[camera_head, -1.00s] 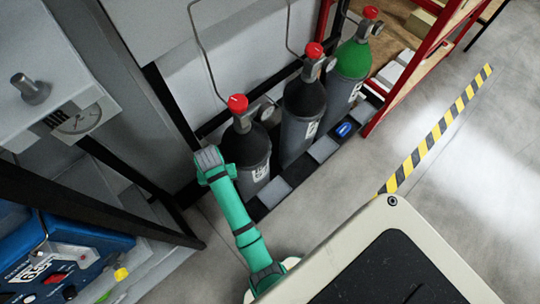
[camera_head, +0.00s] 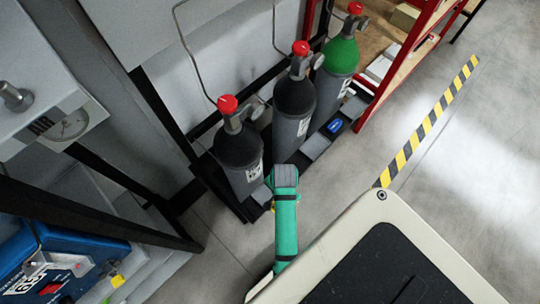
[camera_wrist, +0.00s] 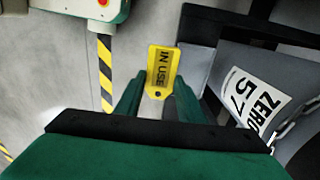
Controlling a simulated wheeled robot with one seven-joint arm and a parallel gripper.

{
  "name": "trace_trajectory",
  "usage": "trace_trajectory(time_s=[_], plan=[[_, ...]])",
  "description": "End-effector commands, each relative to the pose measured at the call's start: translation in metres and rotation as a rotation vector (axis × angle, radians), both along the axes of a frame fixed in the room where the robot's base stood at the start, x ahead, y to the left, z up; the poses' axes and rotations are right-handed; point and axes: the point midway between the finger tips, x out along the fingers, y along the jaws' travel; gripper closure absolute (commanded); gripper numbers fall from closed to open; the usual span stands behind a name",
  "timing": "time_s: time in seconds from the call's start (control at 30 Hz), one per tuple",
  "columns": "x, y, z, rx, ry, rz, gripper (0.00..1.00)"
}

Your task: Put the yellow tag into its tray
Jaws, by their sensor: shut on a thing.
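The yellow tag (camera_wrist: 162,66) reads "IN USE" and has a small hole at its near end. My gripper (camera_wrist: 158,92) is shut on it, with a green finger on either side. In the head view my gripper (camera_head: 285,178) is in front of the nearest gas cylinder, and a small yellow edge shows beside it. Along the cylinder rack's foot are black and grey sections; a blue piece (camera_head: 334,126) lies on one at the far end. I cannot tell which section is the yellow tag's tray.
Three cylinders with red caps stand in the rack: two dark ones (camera_head: 239,150) (camera_head: 294,105) and a green-topped one (camera_head: 341,57). A red-framed shelf (camera_head: 393,80) is beyond. A blue instrument (camera_head: 75,262) is at left. The floor (camera_head: 450,160) right of the rack is open.

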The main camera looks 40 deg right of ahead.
Motion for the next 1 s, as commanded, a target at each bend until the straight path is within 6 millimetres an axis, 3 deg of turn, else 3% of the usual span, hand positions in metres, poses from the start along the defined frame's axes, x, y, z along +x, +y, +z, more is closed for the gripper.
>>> trace_trajectory(time_s=[0.17, 0.4, 0.7, 1.0], plan=[[0.039, -0.009, -0.017, 0.0, -0.001, 0.002, 0.87], [0.069, -0.016, -0.056, 0.001, 0.001, 0.003, 0.87], [0.085, -0.021, -0.076, 0.0, 0.001, 0.002, 0.87], [0.085, -0.021, -0.107, -0.001, 0.001, 0.002, 0.87]])
